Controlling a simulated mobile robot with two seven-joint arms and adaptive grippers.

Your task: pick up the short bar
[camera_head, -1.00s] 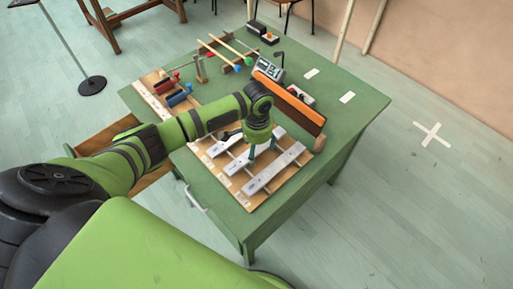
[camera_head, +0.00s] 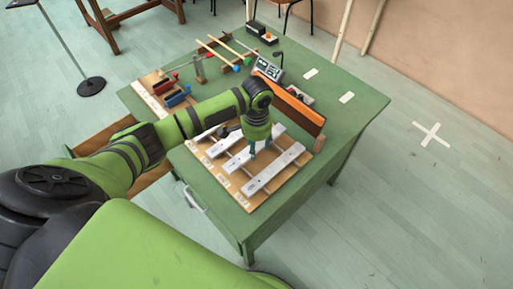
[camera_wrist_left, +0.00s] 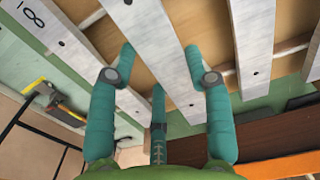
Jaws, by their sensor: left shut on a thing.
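My left gripper (camera_head: 251,151) comes down over the middle bar. In the left wrist view its teal fingers (camera_wrist_left: 160,62) stand on both sides of the middle bar (camera_wrist_left: 150,45) and are shut on it; I see no clear lift off the frame. The gripper hides part of this bar, so I cannot compare all lengths. My right gripper is out of view.
An orange-edged dark board (camera_head: 290,105) stands close behind the bars. Blue and red blocks (camera_head: 178,97), mallets (camera_head: 228,50) and a small device (camera_head: 268,68) are farther back. The table's right side (camera_head: 345,115) is mostly clear.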

